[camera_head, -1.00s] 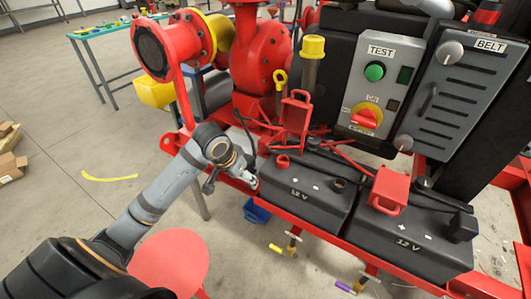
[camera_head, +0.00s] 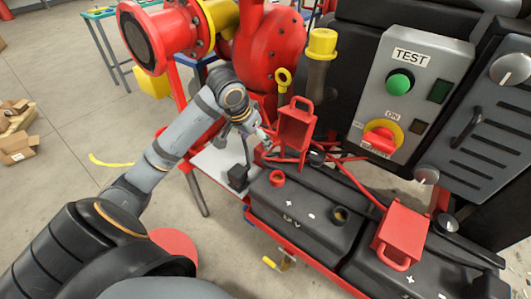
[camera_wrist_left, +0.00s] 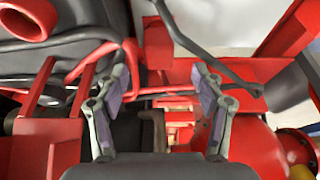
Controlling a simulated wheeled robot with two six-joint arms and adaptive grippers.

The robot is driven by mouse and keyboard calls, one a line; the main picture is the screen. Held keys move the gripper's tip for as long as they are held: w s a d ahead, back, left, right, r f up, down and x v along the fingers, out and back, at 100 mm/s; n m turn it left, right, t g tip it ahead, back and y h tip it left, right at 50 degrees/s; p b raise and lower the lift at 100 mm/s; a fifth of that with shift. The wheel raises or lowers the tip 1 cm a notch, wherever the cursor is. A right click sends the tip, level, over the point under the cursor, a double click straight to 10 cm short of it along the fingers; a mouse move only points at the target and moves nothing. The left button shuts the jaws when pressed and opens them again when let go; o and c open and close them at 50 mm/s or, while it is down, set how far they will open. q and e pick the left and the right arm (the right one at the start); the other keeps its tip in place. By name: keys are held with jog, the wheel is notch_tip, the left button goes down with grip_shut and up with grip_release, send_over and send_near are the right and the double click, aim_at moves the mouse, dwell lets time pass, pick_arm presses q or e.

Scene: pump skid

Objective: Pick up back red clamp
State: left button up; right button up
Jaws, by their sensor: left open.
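The back red clamp (camera_head: 297,128) is a red box-like piece with a loop handle on top. It stands upright at the back edge of the left black battery (camera_head: 305,215), with red cable by its base. A second red clamp (camera_head: 401,237) sits on the right battery, nearer the front. My left gripper (camera_head: 264,140) is just left of the back clamp, apparently beside it and not holding it. In the left wrist view its two fingers (camera_wrist_left: 158,112) are spread, with red parts beyond them. A red framed part at left there (camera_wrist_left: 40,130) may be the clamp; I cannot tell.
A red ring (camera_head: 278,178) lies on the left battery. A yellow-capped post (camera_head: 322,45) and the red pump (camera_head: 270,50) stand behind. The grey TEST panel (camera_head: 415,90) rises at right. Open floor (camera_head: 60,200) lies at left.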

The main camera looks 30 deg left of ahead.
aim_at(261, 148)
pick_arm(q)
jog(key=x, duration=0.4)
jog(key=shift+b, duration=0.3)
jog(key=shift+d+f, duration=0.1)
jog(key=shift+f, duration=0.2)
jog(key=b+x, duration=0.1)
jog(key=x, duration=0.3)
jog(key=shift+w+f+b, duration=0.1)
jog(key=shift+f+b, duration=0.2)
jog(key=shift+f, duration=0.05)
jog(key=shift+r, duration=0.1)
pick_arm(e)
jog(key=w, duration=0.4)
jog(key=shift+w+a+r, duration=0.1)
jog(key=shift+a+r, duration=0.05)
jog(key=shift+r, duration=0.2)
